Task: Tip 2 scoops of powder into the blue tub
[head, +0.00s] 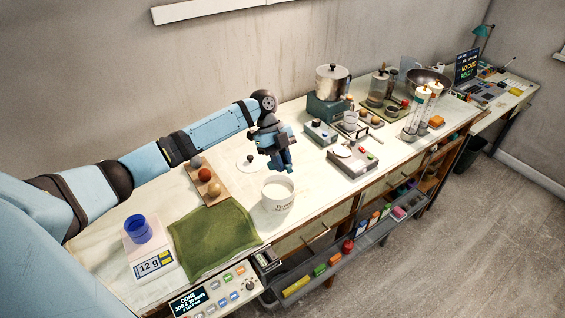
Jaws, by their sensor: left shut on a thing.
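The blue tub (138,228) stands upright on a white scale (152,256) at the lower left, and the scale's display reads 12 g. A white canister (278,197) with dark lettering stands open-topped near the front edge of the table. My left gripper (284,166) points down just above and behind the canister's mouth. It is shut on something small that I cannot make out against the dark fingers. No powder can be made out. A white lid-like disc with a dark knob (248,164) lies on the table behind the gripper. My right gripper is out of view.
A green cloth (215,238) lies between scale and canister. A wooden board (207,184) with several balls lies behind it, under my left arm. Devices, a pot (332,80) and glassware crowd the table's right. A control panel (215,290) is at the front edge.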

